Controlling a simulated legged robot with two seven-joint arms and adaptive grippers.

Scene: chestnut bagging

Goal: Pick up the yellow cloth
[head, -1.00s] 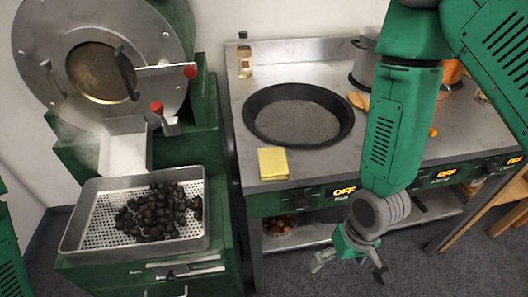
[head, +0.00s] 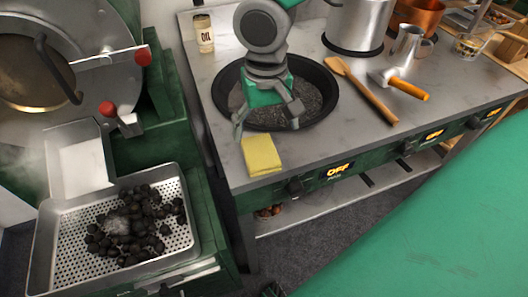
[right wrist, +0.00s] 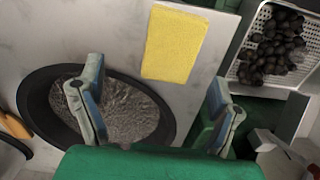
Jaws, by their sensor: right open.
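The yellow cloth (head: 261,155) lies folded flat on the grey counter, near its front left corner and just in front of the black pan. It also shows in the right wrist view (right wrist: 174,44), lying beyond the fingertips. My right gripper (head: 267,122) hangs over the pan with its two fingers spread, a little behind the cloth and apart from it. In the right wrist view the gripper (right wrist: 160,98) is open with nothing between its fingers. My left gripper is not in view.
The black pan (head: 325,88) sits under my right gripper. An oil bottle (head: 203,33), a wooden spoon (head: 365,92), a hammer-like tool (head: 405,85) and a steel pot (head: 355,22) stand or lie on the counter. A perforated tray (head: 70,230) of dark chestnuts (head: 130,240) is at left.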

